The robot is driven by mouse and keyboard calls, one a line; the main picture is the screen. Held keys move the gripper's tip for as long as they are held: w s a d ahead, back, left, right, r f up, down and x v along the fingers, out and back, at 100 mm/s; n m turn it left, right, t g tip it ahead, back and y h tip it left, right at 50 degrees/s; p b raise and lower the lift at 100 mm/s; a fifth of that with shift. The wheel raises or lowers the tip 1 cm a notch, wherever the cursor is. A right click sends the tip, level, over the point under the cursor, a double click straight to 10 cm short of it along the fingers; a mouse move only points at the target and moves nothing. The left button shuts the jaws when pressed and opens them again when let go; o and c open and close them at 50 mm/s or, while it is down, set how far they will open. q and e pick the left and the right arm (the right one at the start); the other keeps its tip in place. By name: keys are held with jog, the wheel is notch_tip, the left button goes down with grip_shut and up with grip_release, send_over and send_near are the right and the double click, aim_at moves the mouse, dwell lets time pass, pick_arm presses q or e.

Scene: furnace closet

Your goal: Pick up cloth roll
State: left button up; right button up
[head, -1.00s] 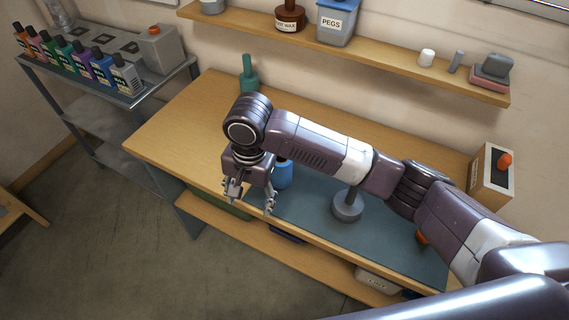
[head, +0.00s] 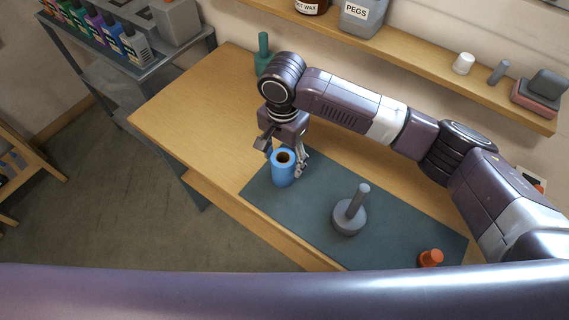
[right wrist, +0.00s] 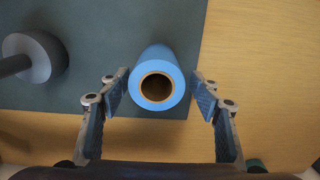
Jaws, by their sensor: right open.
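The cloth roll (head: 283,170) is a blue upright cylinder with a dark open core, standing at the left part of the dark mat on the workbench. In the right wrist view the roll (right wrist: 153,64) lies between the two fingers, with a gap on each side. My right gripper (head: 285,162) is open around the roll, just behind it in the head view, and its fingertips (right wrist: 160,93) do not appear to touch it. My left gripper is not in view.
On the dark mat (head: 400,215) stand a grey post on a round base (head: 348,218) and a small orange item (head: 431,258). A green bottle (head: 263,55) stands at the bench's back left. A shelf (head: 420,62) runs along the wall. The bench's left part is bare.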

aim_at(283, 172)
jog(key=f, duration=0.1)
jog(key=f+p, duration=0.1)
jog(key=f, duration=0.3)
jog(key=shift+s, duration=0.35)
jog(key=shift+c, duration=0.8)
jog(key=c, duration=1.1)
jog(key=shift+c, duration=0.3)
jog(key=shift+r, duration=0.15)
notch_tip(283, 172, up, 20)
jog(key=b, duration=0.2)
